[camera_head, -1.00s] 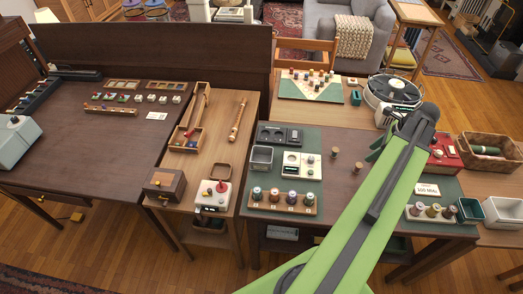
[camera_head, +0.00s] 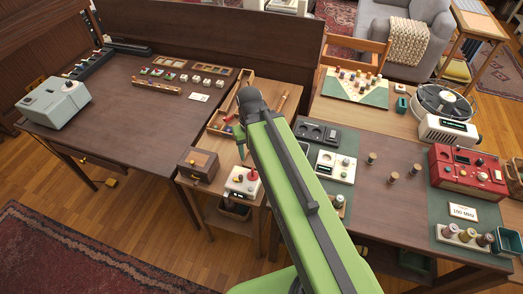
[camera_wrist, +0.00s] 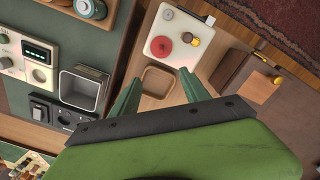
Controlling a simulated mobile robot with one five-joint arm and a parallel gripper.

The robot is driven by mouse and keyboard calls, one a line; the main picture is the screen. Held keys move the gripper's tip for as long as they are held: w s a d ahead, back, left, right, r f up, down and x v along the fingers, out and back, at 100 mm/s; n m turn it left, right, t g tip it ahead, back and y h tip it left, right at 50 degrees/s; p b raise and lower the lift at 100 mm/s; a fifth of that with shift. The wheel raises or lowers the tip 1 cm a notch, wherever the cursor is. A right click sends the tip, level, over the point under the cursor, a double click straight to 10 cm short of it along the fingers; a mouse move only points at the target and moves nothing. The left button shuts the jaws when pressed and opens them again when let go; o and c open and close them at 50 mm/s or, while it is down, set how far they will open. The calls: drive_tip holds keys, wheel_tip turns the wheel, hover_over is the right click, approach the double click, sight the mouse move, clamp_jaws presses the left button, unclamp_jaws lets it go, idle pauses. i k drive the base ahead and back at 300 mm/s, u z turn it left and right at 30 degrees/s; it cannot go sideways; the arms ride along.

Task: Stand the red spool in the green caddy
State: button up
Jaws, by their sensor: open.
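I cannot pick out the red spool for certain. A pale rack (camera_head: 462,243) on the right of the dark desk holds several spools, one of them reddish-brown (camera_head: 451,230). A dark green open box (camera_head: 508,240), which may be the green caddy, stands just right of that rack. A smaller green holder (camera_head: 402,104) stands on the table behind. My gripper (camera_wrist: 158,92) is open and empty, its green fingers apart above the narrow wooden table, far left of the spool rack.
A white box with a red knob (camera_wrist: 163,46) and a small wooden tray (camera_wrist: 157,80) lie below my fingers. A brown wooden box (camera_head: 198,165) stands left. A grey open bin (camera_wrist: 82,88) is on the dark desk. A red device (camera_head: 467,170) and short wooden pegs (camera_head: 393,178) stand on it too.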

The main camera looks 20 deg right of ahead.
sight(418, 257)
drive_tip(key=u, duration=0.55)
drive_tip(key=k, duration=0.75)
drive_tip(key=u, duration=0.5)
